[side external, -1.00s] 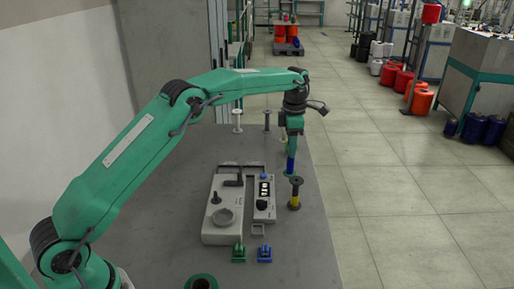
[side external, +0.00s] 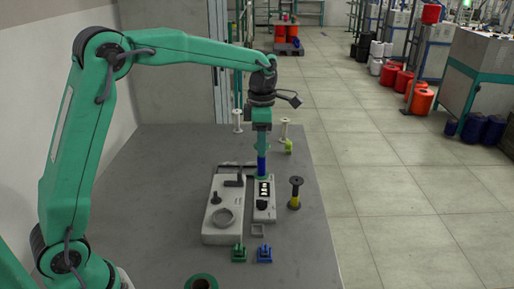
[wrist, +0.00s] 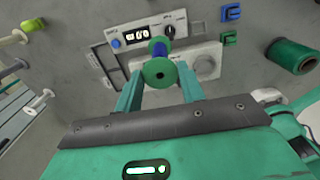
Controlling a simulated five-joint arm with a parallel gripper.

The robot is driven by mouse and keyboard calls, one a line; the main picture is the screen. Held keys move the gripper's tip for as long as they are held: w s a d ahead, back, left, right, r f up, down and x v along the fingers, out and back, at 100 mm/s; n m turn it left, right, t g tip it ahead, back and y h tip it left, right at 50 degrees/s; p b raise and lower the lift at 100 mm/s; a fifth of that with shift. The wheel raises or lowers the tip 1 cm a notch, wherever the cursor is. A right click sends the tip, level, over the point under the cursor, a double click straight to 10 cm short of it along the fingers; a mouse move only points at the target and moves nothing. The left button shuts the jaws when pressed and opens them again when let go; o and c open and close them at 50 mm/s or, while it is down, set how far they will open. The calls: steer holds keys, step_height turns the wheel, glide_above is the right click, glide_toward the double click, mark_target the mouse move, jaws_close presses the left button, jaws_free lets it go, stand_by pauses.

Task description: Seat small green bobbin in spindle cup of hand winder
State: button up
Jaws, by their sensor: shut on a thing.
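My gripper (side external: 262,150) points down over the far part of the winder and is shut on a bobbin with green end discs and a blue wound middle (side external: 262,166). In the wrist view, the bobbin's green disc (wrist: 158,72) sits between the fingers, with its blue winding beyond. The hand winder (side external: 210,232) is a pale box with a black crank, a round grey ring (side external: 225,217) at its near end, and a panel (side external: 264,212) with a display and black knob. The bobbin overlaps the panel's far end; I cannot tell its height above it. The panel's blue button (wrist: 116,43) shows in the wrist view.
A black-flanged bobbin with yellow winding (side external: 295,193) stands right of the winder. Green (side external: 238,254) and blue (side external: 264,254) clips lie in front. White bobbins (side external: 237,120) stand at the back, near a yellow-green piece (side external: 287,147). A large green spool (wrist: 296,57) lies nearby.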

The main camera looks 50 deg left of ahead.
steer(key=s, duration=1.4)
steer(key=shift+s+f, duration=0.1)
steer(key=shift+f, duration=0.05)
steer(key=shift+f, duration=2.2)
steer(key=shift+f, duration=0.95)
stand_by(0.4)
steer(key=o, duration=0.9)
steer(key=shift+c, duration=0.2)
steer(key=shift+r, duration=0.1)
step_height(320, 180, up, 7)
stand_by(0.5)
